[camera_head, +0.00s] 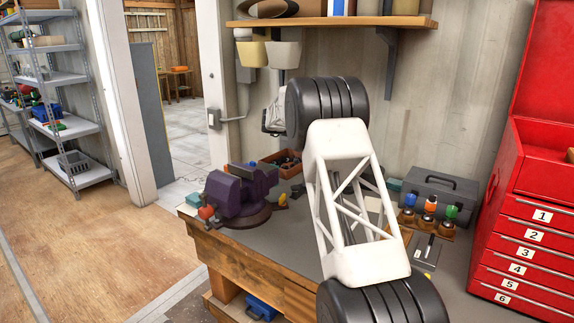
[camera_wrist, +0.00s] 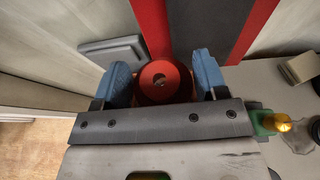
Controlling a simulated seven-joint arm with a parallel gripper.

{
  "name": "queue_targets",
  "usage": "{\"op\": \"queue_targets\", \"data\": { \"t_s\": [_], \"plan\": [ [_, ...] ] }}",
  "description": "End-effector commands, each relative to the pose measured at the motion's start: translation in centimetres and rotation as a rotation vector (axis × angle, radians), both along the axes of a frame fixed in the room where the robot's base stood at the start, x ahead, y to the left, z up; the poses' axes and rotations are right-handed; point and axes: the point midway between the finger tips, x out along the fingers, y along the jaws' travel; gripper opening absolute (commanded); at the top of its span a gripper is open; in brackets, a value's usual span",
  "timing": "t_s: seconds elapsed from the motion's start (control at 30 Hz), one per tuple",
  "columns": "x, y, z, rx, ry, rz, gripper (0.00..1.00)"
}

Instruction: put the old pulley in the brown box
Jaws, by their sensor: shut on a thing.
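In the wrist view, my gripper (camera_wrist: 163,77) has its two blue fingertips on either side of a round red pulley (camera_wrist: 163,84) with a dark hole in its middle, and is shut on it. In the head view only part of the gripper (camera_head: 274,118) shows, raised above the back of the bench; my arm hides the rest, and the pulley cannot be made out. A brown box (camera_head: 268,160), low and open with dark parts in it, stands on the bench below the gripper. Its right part is hidden by my arm.
A purple vise (camera_head: 238,192) stands at the bench's left front. A wall shelf (camera_head: 330,21) with hanging bins (camera_head: 284,54) is above.

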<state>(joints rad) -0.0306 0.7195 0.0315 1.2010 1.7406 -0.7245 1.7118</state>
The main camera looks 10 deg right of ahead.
Motion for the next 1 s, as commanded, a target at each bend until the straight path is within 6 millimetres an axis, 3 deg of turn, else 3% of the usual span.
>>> {"op": "queue_targets", "data": {
  "t_s": [0.6,1.0],
  "plan": [
    [2.4,-0.5,-3.1,0.0,0.0,-0.087,0.31],
    [2.6,-0.6,-3.4,0.0,0.0,-0.1,0.31]
  ]
}}
